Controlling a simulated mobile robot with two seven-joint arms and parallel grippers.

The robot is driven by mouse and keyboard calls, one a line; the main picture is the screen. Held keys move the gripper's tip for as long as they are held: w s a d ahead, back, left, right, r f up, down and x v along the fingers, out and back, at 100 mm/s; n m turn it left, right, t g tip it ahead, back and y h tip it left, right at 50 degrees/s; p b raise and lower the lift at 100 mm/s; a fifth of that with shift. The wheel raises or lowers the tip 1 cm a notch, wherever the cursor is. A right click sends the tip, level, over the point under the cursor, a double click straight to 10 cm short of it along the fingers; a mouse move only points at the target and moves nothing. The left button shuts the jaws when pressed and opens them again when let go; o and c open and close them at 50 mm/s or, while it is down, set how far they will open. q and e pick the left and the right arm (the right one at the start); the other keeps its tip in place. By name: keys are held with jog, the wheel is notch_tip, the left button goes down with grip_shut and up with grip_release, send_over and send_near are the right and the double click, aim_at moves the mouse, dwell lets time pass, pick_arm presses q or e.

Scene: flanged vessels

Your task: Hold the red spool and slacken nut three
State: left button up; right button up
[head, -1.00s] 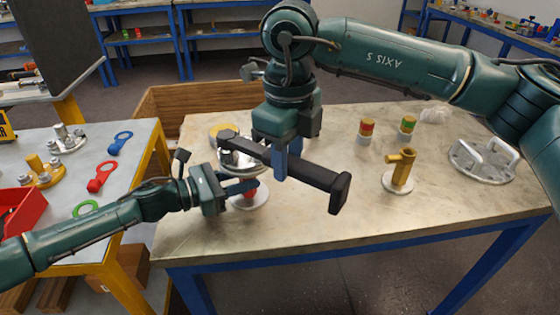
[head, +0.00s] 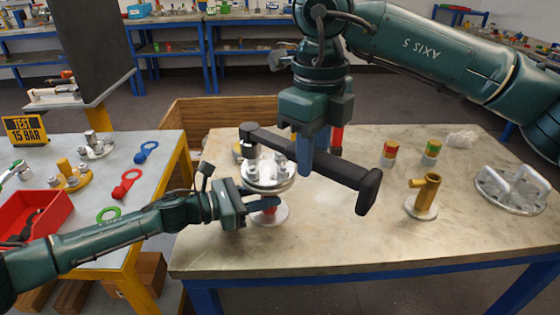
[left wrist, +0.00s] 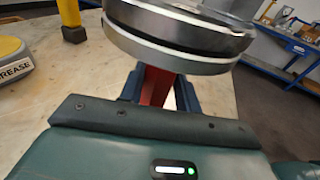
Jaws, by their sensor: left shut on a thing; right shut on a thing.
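The red spool (head: 269,208) stands upright on the table between two grey flanges; its red body also shows in the left wrist view (left wrist: 157,86). My left gripper (head: 262,203) is shut around this red body below the upper flange (head: 268,183). Shiny nuts (head: 281,164) sit on that flange; which one is nut three, I cannot tell. My right gripper (head: 308,158) is shut on a long black wrench (head: 335,176). The wrench head (head: 249,131) is over the far left part of the flange; whether its socket touches a nut, I cannot tell.
A grease tin (left wrist: 13,60) is behind the spool. The left table holds coloured ring tools (head: 127,184) and a red tray (head: 36,218). The table's front right is clear.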

pick_arm(q)
jog(key=o, duration=1)
jog(key=shift+a, duration=0.1)
